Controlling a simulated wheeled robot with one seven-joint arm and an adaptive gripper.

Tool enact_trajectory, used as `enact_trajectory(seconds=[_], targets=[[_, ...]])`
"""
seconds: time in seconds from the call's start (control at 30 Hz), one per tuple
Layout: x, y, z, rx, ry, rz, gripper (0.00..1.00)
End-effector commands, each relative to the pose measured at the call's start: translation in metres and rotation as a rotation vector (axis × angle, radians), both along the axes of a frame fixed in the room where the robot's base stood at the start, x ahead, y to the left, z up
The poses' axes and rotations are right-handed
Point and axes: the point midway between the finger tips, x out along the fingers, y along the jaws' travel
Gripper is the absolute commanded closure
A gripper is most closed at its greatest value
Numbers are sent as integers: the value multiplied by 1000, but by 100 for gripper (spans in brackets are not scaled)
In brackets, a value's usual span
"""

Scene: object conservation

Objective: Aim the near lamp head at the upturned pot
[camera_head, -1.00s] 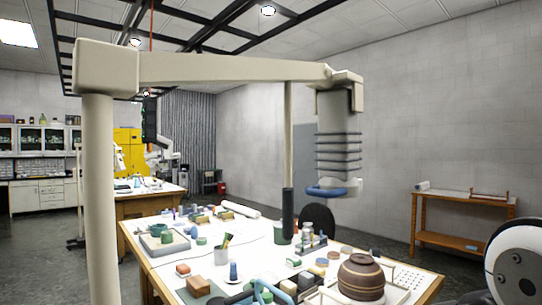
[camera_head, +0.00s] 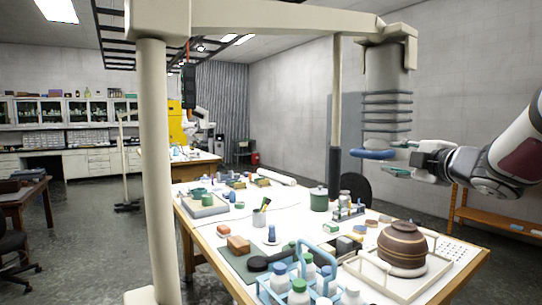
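The near lamp head (camera_head: 387,90) is a grey-beige cylinder with dark ribs, hanging almost straight down from a long beige boom (camera_head: 280,18). The upturned pot (camera_head: 402,246) is brown with paler bands and rests on a pale tray on the table, below and slightly right of the lamp head. My gripper (camera_head: 398,159) reaches in from the right, beside the handle's right side. Its fingers look parted, one above the other, with nothing clearly between them. Whether they touch the handle I cannot tell.
A blue bottle carrier (camera_head: 330,252) stands at the table's near edge. Jars, blocks and a green canister (camera_head: 319,199) crowd the tabletop. The beige lamp post (camera_head: 157,170) rises at the left front. An orange bench (camera_head: 490,222) stands at the right wall.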

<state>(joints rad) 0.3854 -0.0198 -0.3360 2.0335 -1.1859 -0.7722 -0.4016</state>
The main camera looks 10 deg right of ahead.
Motion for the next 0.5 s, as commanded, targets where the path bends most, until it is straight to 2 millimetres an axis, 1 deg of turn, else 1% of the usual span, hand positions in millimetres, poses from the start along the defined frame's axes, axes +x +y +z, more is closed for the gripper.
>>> enact_trajectory(seconds=[0.13,0.23,0.37,0.5], targets=[[6,0,-3,-22,2,24,60],[17,0,-3,-22,2,26,60],[40,1,-5,-21,4,27,60],[68,1,-7,-20,3,25,60]])
